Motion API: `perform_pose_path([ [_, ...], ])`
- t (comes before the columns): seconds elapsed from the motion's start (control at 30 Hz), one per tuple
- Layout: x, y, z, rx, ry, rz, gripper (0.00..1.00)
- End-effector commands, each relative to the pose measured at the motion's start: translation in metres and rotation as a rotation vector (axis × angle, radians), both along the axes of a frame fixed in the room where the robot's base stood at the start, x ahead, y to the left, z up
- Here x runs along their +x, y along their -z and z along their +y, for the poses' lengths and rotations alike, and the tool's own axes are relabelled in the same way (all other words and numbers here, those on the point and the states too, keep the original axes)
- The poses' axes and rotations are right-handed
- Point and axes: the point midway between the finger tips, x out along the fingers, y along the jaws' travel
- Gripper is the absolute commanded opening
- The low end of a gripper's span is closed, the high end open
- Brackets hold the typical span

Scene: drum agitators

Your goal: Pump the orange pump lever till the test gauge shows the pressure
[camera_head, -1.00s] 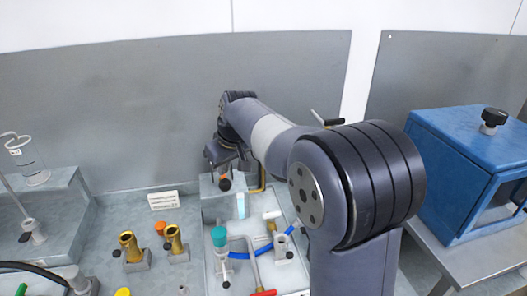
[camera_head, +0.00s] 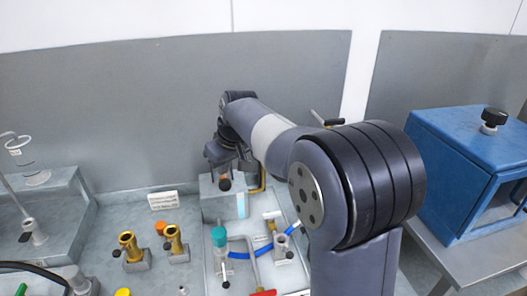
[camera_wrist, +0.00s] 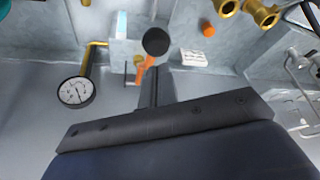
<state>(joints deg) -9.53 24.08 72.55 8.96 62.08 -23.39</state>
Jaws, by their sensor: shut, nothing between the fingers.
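The orange pump lever (camera_wrist: 148,70) shows in the wrist view with a black knob (camera_wrist: 156,41) on its end. In the head view only a bit of orange shows by the knob (camera_head: 225,185), under my wrist. My gripper (camera_wrist: 157,72) is shut with nothing in it and is right beside the lever; I cannot tell whether they touch. The test gauge (camera_wrist: 76,92) has a white dial and black rim, left of the lever in the wrist view. Its needle shows, but the reading is too small to tell. My arm hides the gauge in the head view.
A grey block with a pale blue strip (camera_head: 241,205) stands below my wrist. A blue cabinet (camera_head: 460,160) stands at right.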

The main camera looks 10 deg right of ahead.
Motion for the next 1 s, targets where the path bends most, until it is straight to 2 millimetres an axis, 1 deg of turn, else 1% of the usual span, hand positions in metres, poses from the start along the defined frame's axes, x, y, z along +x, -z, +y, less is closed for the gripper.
perform_pose_path([
  [0.17,0.0,0.0,0.0,0.0,0.0,0.0,0.0],
  [0.27,-0.001,0.009,0.0,-0.001,0.0,0.001,0.0],
  [0.6,-0.004,0.069,0.0,-0.002,0.0,0.006,0.0],
  [1.0,-0.01,0.135,-0.001,-0.005,-0.001,0.013,0.0],
])
